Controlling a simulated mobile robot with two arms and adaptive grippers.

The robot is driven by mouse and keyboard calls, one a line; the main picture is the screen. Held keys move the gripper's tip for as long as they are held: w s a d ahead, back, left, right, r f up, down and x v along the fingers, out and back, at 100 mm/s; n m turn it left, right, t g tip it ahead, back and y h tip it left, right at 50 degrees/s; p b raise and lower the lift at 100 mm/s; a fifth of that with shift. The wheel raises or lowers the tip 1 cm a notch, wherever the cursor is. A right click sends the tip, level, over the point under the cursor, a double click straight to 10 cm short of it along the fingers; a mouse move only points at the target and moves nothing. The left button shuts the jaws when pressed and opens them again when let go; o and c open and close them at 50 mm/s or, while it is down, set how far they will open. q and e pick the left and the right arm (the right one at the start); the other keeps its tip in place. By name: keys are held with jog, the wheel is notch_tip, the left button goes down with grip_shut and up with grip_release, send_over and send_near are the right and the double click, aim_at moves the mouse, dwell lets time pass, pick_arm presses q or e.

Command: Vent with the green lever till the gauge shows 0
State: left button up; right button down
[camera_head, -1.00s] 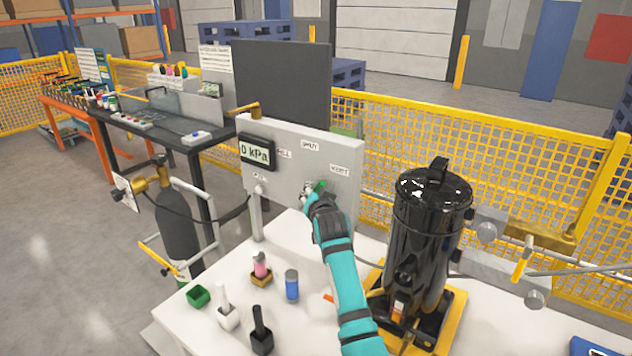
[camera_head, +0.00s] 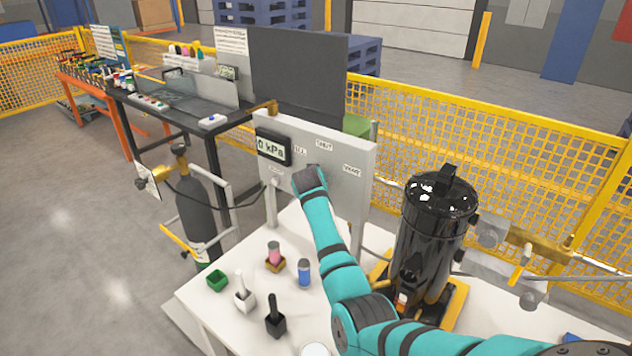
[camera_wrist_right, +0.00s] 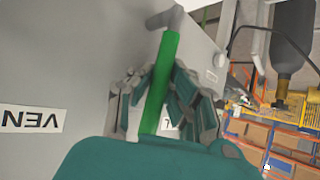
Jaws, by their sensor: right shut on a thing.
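The grey panel (camera_head: 352,205) stands upright on the white table, with labels that look like FILL, SHUT and VENT. Its gauge (camera_head: 273,148) reads 0 kPa. My right gripper (camera_head: 308,178) is at the panel's front, below the SHUT label, and covers the lever in the head view. In the right wrist view the green lever (camera_wrist_right: 158,85) runs between the fingers of my right gripper (camera_wrist_right: 158,100), which is shut on it. The VENT label (camera_wrist_right: 31,119), partly cut off, shows upside down at the left there. My left gripper is not in view.
A black tank (camera_head: 436,235) stands right of my right arm on a yellow base. Small items, including a blue cylinder (camera_head: 304,273) and a green box (camera_head: 217,280), stand on the table's left part. A dark gas cylinder (camera_head: 194,215) stands beside the table.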

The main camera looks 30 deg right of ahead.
dwell(0.3)
jog(key=c, duration=1.2)
grip_release()
jog(key=shift+d, duration=0.1)
jog(key=shift+c, duration=0.2)
jog(key=shift+s+a+r, duration=0.15)
jog(key=shift+s+a, duration=0.05)
jog(key=v, duration=1.1)
jog(key=shift+s, duration=0.25)
